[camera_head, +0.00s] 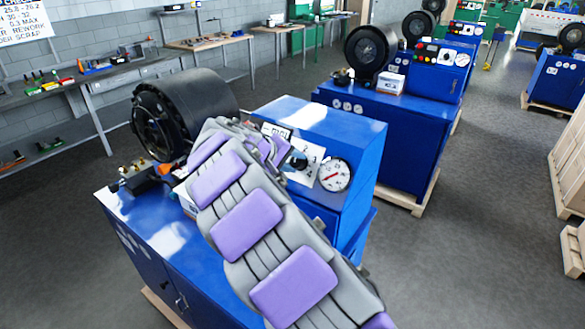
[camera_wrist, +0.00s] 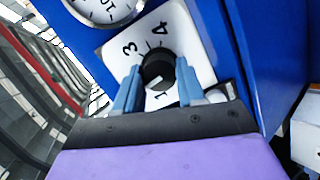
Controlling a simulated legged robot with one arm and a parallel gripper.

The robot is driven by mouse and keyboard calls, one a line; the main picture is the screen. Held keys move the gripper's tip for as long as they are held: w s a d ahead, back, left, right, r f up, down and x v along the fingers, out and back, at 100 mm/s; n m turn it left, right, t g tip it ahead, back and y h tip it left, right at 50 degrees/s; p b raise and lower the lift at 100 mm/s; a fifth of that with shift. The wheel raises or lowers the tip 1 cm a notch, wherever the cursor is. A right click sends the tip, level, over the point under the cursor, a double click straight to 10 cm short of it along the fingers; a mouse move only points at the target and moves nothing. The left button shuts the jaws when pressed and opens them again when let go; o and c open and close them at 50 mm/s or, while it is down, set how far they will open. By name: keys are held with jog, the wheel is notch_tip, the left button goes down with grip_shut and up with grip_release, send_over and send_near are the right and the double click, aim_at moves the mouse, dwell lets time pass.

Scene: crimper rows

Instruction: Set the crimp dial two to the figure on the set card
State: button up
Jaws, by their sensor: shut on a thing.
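The black crimp dial knob (camera_wrist: 158,70) sits on a white dial plate (camera_wrist: 197,38) in the wrist view. Figures 3, 4 and 1 show on the plate; other figures are hidden by my fingers. A pale mark on the knob points down, roughly towards the 1. My gripper (camera_wrist: 157,77) is shut on the knob, with one blue finger on each side. In the head view my gripper (camera_head: 298,160) is at the plate on the near blue machine (camera_head: 335,125). A small card (camera_head: 276,131) with dark marks is partly hidden behind my arm; its figure cannot be read.
A round gauge (camera_head: 335,175) is right of the dial; it also shows in the wrist view (camera_wrist: 104,8). A large black drum (camera_head: 205,100) stands left of my arm. A second blue machine (camera_head: 385,130) is behind. Wooden crates (camera_head: 568,165) are at the right. Grey floor lies between.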

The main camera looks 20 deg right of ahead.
jog(key=shift+f+m+b, duration=0.15)
jog(key=shift+m+b, duration=0.45)
jog(key=shift+m, duration=0.3)
jog(key=shift+s, duration=0.1)
jog(key=o, duration=1.1)
jog(key=shift+c, duration=0.2)
jog(key=shift+s+a+r, duration=0.1)
jog(key=shift+a+r, duration=0.3)
jog(key=shift+r, duration=0.1)
jog(key=p+v, duration=0.2)
jog(key=v, duration=1.4)
jog(key=shift+r+p, duration=0.15)
jog(key=shift+p, duration=0.25)
